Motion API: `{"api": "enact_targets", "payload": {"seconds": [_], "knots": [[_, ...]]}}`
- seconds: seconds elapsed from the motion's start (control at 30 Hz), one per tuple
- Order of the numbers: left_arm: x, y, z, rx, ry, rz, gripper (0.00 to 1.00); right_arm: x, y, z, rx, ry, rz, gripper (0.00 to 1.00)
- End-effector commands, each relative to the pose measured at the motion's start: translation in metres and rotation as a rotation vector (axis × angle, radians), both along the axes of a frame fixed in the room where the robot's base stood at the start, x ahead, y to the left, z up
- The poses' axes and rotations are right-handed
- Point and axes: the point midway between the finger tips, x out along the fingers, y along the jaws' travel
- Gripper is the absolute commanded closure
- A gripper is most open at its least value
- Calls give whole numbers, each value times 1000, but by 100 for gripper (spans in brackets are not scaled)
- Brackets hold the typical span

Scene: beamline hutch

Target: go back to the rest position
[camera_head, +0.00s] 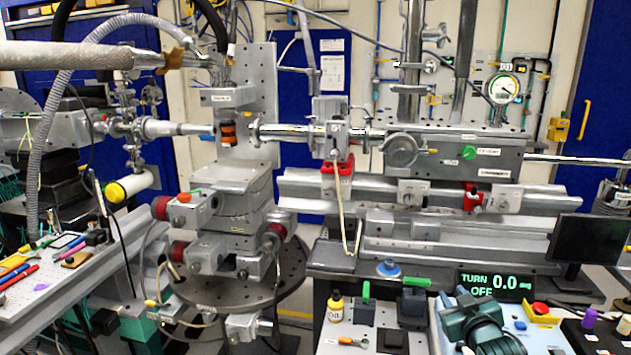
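My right gripper (474,312), dark teal, shows at the bottom right, low over the front bench beside the turn display. Its fingers are small and dark, and I cannot tell whether they are apart or closed. I see nothing clearly held in it. My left gripper is not to be made out in the head view.
A red button (540,308), a yellow bottle (335,306) and a black monitor (588,239) stand nearby. The sample stage (235,190) fills the centre left. A tool-covered bench (50,285) is at left.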

Motion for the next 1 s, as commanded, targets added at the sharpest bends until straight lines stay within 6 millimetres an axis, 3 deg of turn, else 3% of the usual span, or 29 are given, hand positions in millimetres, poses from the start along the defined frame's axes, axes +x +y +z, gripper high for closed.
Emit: {"api": "enact_targets", "payload": {"seconds": [0.03,0.17,0.3,0.5,0.6,0.77,1.0], "knots": [[0,0,0,0,0,0,64,-19,13,-24,10,36,20,72],[0,0,0,0,0,0,64,-75,49,-78,44,123,75,72],[0,0,0,0,0,0,64,-158,92,-130,106,232,131,72],[0,0,0,0,0,0,64,-270,138,-163,209,369,175,72],[0,0,0,0,0,0,64,-307,150,-167,248,414,180,72],[0,0,0,0,0,0,64,-335,160,-166,280,448,183,72],[0,0,0,0,-1,0,64,-339,161,-166,283,453,184,72]]}}
